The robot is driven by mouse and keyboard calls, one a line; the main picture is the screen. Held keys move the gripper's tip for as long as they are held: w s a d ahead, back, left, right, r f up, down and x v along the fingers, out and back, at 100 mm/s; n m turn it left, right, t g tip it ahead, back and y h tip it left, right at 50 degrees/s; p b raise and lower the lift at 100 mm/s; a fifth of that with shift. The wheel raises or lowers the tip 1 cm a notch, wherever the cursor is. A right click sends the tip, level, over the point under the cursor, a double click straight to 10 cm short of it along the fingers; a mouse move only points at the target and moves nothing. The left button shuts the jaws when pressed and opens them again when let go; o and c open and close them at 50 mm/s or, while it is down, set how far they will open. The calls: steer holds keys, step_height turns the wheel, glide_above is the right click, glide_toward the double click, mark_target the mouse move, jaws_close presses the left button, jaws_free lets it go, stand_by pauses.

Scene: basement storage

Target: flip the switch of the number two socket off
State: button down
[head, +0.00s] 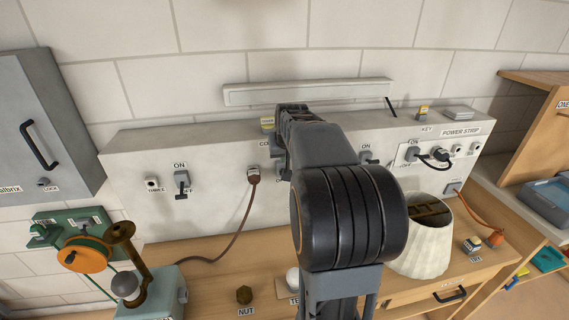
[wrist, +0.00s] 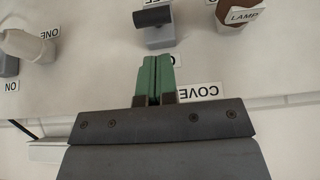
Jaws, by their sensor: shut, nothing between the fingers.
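No label reading "two" is legible in either view. In the wrist view, which is upside down, a grey switch (wrist: 160,36) with a black lever (wrist: 152,17) sits on the pale panel. The lever lies toward the partly cut-off label that looks like OFF. A brown plug (wrist: 236,14) tagged LAMP is beside it; the plug (head: 253,175) also shows in the head view. My gripper (wrist: 155,62) is shut and empty, its green fingertips near the panel by the COVER label, apart from the lever. In the head view my arm hides this switch and the fingertips.
A pale plug (wrist: 22,45) by a ONE label is at the left of the wrist view. Other switches show at the left (head: 181,183) and right (head: 367,155) of my arm. A power strip (head: 430,152), a lampshade (head: 422,250) and a nut (head: 244,294) are near the bench.

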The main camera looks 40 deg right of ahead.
steer(key=shift+s+a+f, duration=0.1)
steer(key=shift+s+f, duration=0.15)
steer(key=shift+f, duration=0.4)
steer(key=shift+s+a+f, duration=0.1)
steer(key=shift+s+f, duration=0.1)
steer(key=shift+f, duration=0.4)
steer(key=shift+f, duration=0.1)
steer(key=shift+f+b, duration=0.2)
steer(key=shift+b, duration=0.35)
steer(key=shift+s+f+t+b, duration=0.15)
steer(key=shift+t+b, duration=0.25)
steer(key=shift+b, duration=0.55)
